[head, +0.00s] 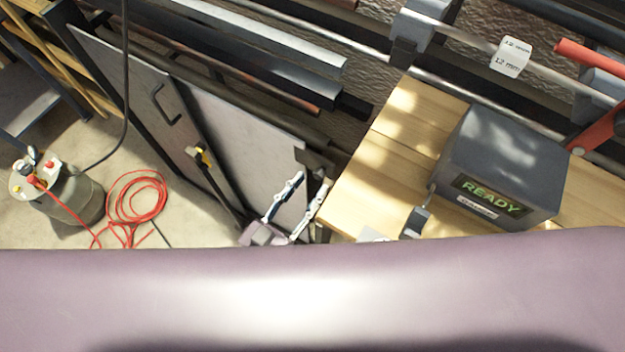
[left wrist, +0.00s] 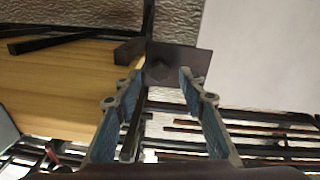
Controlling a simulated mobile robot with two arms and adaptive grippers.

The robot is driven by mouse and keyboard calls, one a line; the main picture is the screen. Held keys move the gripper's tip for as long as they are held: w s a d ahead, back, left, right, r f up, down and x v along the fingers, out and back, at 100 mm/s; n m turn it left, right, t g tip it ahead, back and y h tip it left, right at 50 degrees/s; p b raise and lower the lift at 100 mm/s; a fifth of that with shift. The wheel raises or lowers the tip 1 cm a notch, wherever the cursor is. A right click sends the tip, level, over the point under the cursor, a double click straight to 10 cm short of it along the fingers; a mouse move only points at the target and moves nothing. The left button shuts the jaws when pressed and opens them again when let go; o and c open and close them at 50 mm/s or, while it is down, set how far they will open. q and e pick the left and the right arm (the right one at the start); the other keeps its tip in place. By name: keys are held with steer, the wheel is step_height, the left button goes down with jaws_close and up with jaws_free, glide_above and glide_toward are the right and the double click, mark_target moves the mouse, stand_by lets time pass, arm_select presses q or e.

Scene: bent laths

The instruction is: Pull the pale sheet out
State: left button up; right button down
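The pale sheet (head: 245,130) stands upright in a dark rack at the left, its face grey-white; it also shows at the upper right of the left wrist view (left wrist: 262,50). A small dark plate (head: 317,161) sits by its upper right corner. My left gripper (head: 311,181) is just below this plate in the head view, beside the sheet's right edge. Its two blue-padded fingers are spread, with nothing between the pads. In the left wrist view the dark plate (left wrist: 180,62) lies just beyond the fingertips (left wrist: 156,76); I cannot tell whether they touch. My right gripper is not in view.
A grey panel with a dark handle (head: 130,88) stands left of the sheet. A wooden bench (head: 385,150) with a dark "READY" box (head: 505,160) is close right of the gripper.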

arm_select(q)
steer(key=v, duration=0.9)
steer(key=shift+s+a, duration=0.2)
steer(key=shift+s, duration=0.15)
steer(key=s+a+f+g+y, duration=0.1)
steer(key=a+f+g+y, duration=0.4)
steer(key=f, duration=1)
steer(key=a+f+g+y, duration=0.15)
steer(key=a+f, duration=0.55)
steer(key=f, duration=0.8)
steer(key=s+a+f+n+g+y, duration=0.1)
steer(key=s+a+f+g+y, duration=0.1)
steer(key=s+f, duration=0.5)
steer(key=s+a+f+n+g+y, duration=0.2)
steer(key=s+a+f+g, duration=0.2)
steer(key=s+f, duration=0.4)
steer(key=s+g, duration=0.1)
steer(key=s, duration=0.3)
steer(key=shift+s+f, duration=0.3)
steer(key=shift+s, duration=0.1)
steer(key=shift+w, duration=0.1)
